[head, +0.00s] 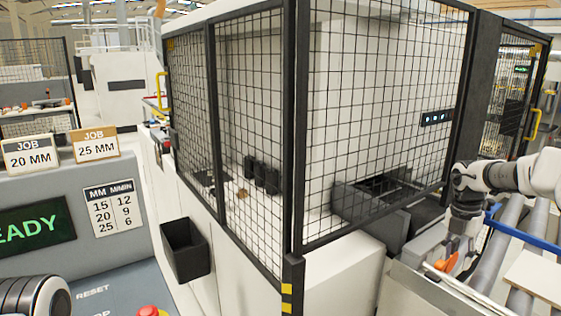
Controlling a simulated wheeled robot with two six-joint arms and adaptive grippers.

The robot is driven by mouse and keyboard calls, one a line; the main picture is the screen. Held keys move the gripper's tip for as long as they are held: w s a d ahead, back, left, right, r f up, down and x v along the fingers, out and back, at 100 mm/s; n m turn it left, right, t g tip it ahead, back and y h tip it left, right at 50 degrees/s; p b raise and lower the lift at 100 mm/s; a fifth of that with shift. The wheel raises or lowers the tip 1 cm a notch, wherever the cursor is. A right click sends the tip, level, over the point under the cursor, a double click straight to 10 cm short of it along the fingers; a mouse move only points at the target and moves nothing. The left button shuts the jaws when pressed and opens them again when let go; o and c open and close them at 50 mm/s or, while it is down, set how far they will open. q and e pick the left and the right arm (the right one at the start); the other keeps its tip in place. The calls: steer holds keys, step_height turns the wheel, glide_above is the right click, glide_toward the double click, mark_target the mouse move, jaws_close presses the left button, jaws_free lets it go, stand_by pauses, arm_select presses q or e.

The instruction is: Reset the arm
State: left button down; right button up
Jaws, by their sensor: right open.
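Part of my left arm (35,297) shows at the bottom left corner, above the grey control panel. My left gripper is out of view.
A black mesh guard (291,120) encloses the white machine. A black bin (186,249) hangs on its side. The panel (120,285) carries a RESET label and a red button (149,311). A light board (537,277) lies on grey rollers (498,240) beside a blue rail (525,238).

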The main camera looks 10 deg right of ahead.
steer(key=s+a+f+n+h, duration=0.2)
steer(key=s+f+n+h, duration=0.2)
steer(key=f+n, duration=0.35)
steer(key=s+a+f+n+h, duration=0.3)
steer(key=s+f+n, duration=0.1)
steer(key=f+n, duration=0.4)
steer(key=s+a+f+n+h, duration=0.2)
steer(key=s+f+n+h, duration=0.3)
steer(key=f, duration=0.4)
steer(key=s+a+f+n+y, duration=0.4)
steer(key=s+a+n+y, duration=0.2)
steer(key=a+n, duration=0.5)
steer(key=s+a+f+n+y, duration=0.4)
steer(key=s+a+n, duration=0.7)
steer(key=n, duration=0.6)
steer(key=y, duration=0.2)
steer(key=shift+s+a+f+y, duration=0.2)
steer(key=shift+s+a+y, duration=0.1)
steer(key=shift+y, duration=0.1)
steer(key=shift+n+t, duration=0.25)
steer(key=shift+t, duration=0.05)
